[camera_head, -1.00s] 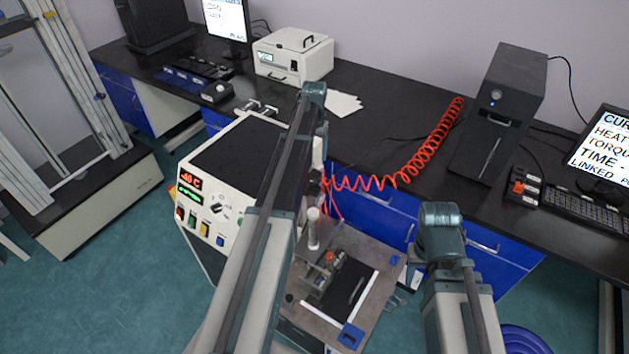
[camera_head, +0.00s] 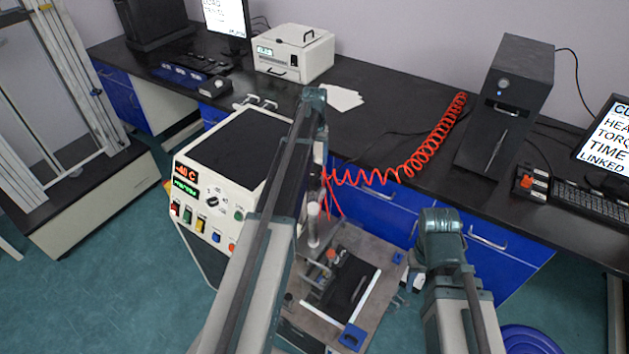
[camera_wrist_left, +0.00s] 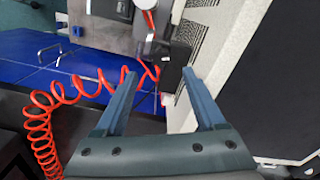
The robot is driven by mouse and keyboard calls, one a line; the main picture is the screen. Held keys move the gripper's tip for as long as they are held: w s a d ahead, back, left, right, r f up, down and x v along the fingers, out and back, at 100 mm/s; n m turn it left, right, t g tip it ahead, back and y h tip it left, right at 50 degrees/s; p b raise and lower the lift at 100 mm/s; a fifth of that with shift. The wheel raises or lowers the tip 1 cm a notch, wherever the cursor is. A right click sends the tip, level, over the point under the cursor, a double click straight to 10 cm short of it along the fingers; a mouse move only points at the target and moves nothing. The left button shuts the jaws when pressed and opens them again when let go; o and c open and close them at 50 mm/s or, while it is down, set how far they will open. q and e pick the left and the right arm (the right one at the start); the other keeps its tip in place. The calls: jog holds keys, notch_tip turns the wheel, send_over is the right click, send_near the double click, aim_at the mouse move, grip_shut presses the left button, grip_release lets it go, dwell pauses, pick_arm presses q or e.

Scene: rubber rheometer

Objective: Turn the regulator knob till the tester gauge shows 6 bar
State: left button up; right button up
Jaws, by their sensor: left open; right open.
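The tester is the white machine (camera_head: 235,165) with a red and green display, left of my left arm in the head view. In the left wrist view my left gripper (camera_wrist_left: 154,72) is open and empty. A dark block-like part (camera_wrist_left: 178,62) is just beyond its right finger; I cannot tell if it is the regulator knob. A round pale part (camera_wrist_left: 145,3), possibly the gauge, is cut off at the top edge; no reading shows. In the head view my left arm hides the left gripper. My right gripper (camera_head: 402,297) is partly hidden beside its arm, low near the tester's plate.
A red coiled hose (camera_head: 420,160) runs from the bench to the tester and passes close to the left gripper's fingers. The black bench (camera_head: 395,120) with blue cabinets (camera_head: 375,205) stands behind. Open floor lies left.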

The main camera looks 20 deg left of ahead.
aim_at(314, 175)
pick_arm(q)
notch_tip(314, 175, down, 8)
jog(key=b, duration=0.6)
jog(key=shift+b, duration=0.35)
jog(key=shift+r, duration=0.1)
jog(key=shift+c, duration=0.2)
grip_shut()
